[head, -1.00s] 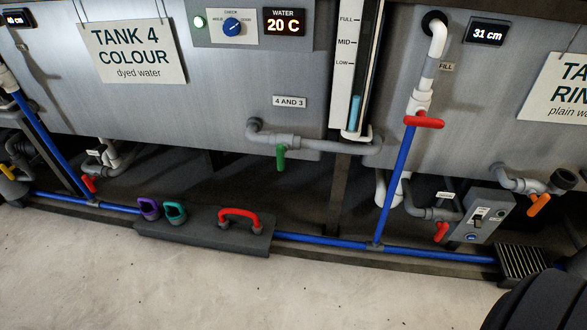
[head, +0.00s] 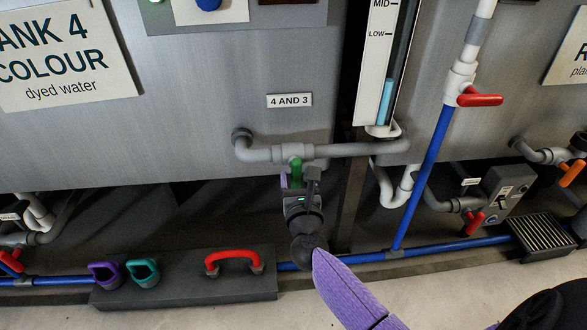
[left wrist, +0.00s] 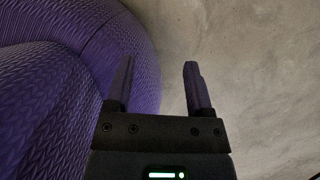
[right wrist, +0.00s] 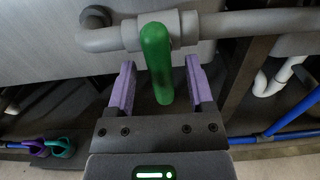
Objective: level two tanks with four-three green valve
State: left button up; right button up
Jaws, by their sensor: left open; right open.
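The green valve handle (head: 296,168) hangs down from the grey pipe (head: 350,150) below the "4 AND 3" label (head: 289,100). My right gripper (head: 299,180) is at the handle, which is partly hidden behind it. In the right wrist view the green handle (right wrist: 157,62) stands between the two open purple fingers (right wrist: 160,88), with a gap on each side. The sight tube (head: 387,100) right of the label shows a blue column below the LOW mark. My left gripper (left wrist: 157,88) is open and empty above the pale floor.
A dark block (head: 190,288) on the floor carries a red handle (head: 233,261) and purple and teal pieces. A blue pipe (head: 350,258) runs along the floor. Red-handled valves (head: 480,100) and a grey switch box (head: 500,197) are at the right.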

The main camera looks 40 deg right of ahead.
aim_at(297, 177)
jog(key=b+x, duration=0.1)
jog(key=x, duration=0.2)
jog(key=shift+w+d+f, duration=0.1)
jog(key=shift+w+f, duration=0.05)
jog(key=shift+w, duration=0.05)
pick_arm(q)
jog(key=w, duration=0.5)
jog(key=shift+f, duration=0.35)
pick_arm(e)
jog(key=shift+w+d, duration=0.1)
jog(key=shift+w, duration=0.1)
grip_shut()
